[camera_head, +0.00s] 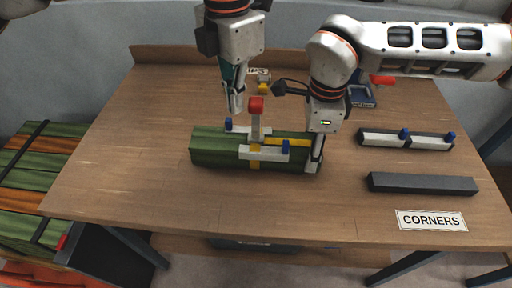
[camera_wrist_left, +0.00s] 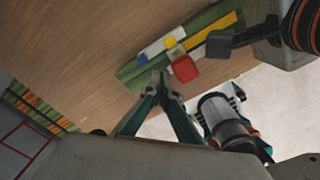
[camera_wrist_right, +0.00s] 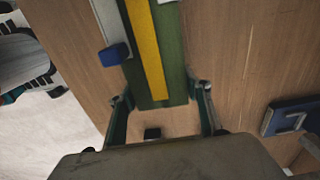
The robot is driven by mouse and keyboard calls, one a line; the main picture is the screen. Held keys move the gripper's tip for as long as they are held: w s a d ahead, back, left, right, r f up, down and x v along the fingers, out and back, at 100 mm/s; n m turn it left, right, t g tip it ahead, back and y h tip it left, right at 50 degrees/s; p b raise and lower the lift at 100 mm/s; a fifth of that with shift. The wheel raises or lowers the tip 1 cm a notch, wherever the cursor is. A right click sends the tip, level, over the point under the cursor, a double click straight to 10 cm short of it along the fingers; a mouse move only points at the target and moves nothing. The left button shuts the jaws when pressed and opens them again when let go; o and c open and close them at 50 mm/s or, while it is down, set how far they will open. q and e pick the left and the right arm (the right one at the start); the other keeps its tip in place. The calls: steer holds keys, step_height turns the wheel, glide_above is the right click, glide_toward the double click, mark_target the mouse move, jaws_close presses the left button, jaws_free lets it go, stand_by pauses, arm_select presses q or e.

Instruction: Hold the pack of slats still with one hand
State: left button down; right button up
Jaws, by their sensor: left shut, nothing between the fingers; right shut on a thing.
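The pack of slats (camera_head: 207,150) is a green block lying on the table. A yellow strap (camera_head: 290,142) runs along its top, and light corner pieces with blue knobs sit on its long edges, one of them in front (camera_head: 262,153). A grey tool with a red top (camera_head: 256,104) stands upright on the pack. My right gripper (camera_wrist_right: 162,103) is shut on the pack's right end, one finger on each side. My left gripper (camera_head: 235,108) is shut and empty, above and behind the pack, left of the red top. Its closed tips show in the left wrist view (camera_wrist_left: 160,80).
A dark bar (camera_head: 422,184) and a light-faced bar with blue knobs (camera_head: 380,139) lie at the right, near a CORNERS label (camera_head: 432,221). A blue device (camera_head: 361,96) is behind my right arm. Strapped slat stacks (camera_head: 35,165) stand left of the table. The table's left part is clear.

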arm_select(q)
step_height(320, 180, up, 8)
steer(key=shift+a, duration=0.45)
steer(key=shift+f, duration=0.1)
stand_by(0.4)
arm_select(e)
steer(key=o, duration=1.3)
steer(key=shift+r, duration=0.1)
